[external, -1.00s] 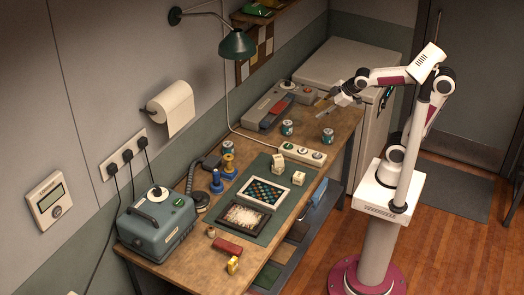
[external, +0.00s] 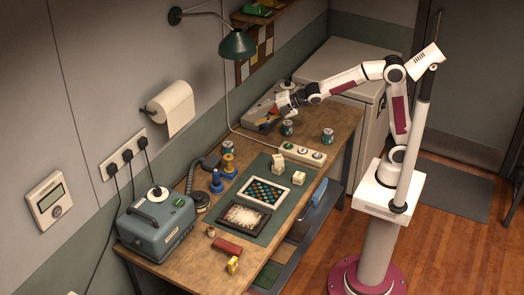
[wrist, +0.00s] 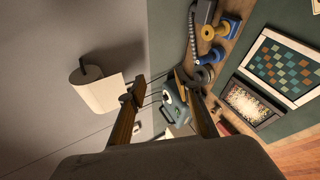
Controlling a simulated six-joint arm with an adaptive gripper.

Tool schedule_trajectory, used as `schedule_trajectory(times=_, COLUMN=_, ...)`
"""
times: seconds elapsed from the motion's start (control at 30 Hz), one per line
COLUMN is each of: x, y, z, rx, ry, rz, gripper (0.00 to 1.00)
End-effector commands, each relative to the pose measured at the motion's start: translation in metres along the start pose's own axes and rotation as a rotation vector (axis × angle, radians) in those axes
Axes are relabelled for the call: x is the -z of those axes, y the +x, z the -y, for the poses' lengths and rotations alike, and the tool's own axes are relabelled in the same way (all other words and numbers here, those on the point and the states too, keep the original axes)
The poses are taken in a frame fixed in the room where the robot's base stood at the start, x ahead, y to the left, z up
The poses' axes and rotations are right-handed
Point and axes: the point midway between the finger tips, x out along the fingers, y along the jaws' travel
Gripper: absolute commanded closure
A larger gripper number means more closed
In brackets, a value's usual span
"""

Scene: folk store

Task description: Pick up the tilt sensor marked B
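No letter B can be read in either view, so I cannot tell which thing is the tilt sensor marked B. Two small whitish blocks stand on the green mat, a rear block (external: 278,164) and a front block (external: 298,178). Small teal-and-white cylinders stand on the bench: one near my gripper (external: 287,129), one to the right (external: 327,135) and one farther left (external: 228,145). My gripper (external: 266,122) is above the far end of the bench. In the wrist view its two fingers (wrist: 160,82) are wide apart with nothing held between them.
A power strip (external: 302,154) lies beside the mat (external: 262,228). A lamp (external: 237,44) hangs over the bench. A teal-grey box (external: 155,240), blue spool (external: 217,182), yellow spool (external: 228,165) and framed panels (external: 264,192) occupy the near half. The wrist view shows a paper roll (wrist: 95,90).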

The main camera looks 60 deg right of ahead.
Motion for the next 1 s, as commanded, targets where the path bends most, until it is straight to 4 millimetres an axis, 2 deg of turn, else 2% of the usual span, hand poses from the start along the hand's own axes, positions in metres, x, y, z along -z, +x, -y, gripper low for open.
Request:
schedule_trajectory(times=0.03, x=0.012, y=0.013, z=-0.002, rx=-0.013, ry=-0.056, rz=-0.023, gripper=0.67)
schedule_trajectory(times=0.2, x=0.051, y=0.048, z=-0.012, rx=-0.078, ry=-0.247, rz=-0.092, gripper=0.67)
schedule_trajectory(times=0.57, x=0.148, y=0.109, z=-0.015, rx=-0.248, ry=-0.633, rz=-0.231, gripper=0.67)
schedule_trajectory(times=0.83, x=0.230, y=0.142, z=0.001, rx=-0.408, ry=-0.902, rz=-0.325, gripper=0.67)
schedule_trajectory(times=1.0, x=0.283, y=0.156, z=0.018, rx=-0.525, ry=-1.058, rz=-0.378, gripper=0.67)
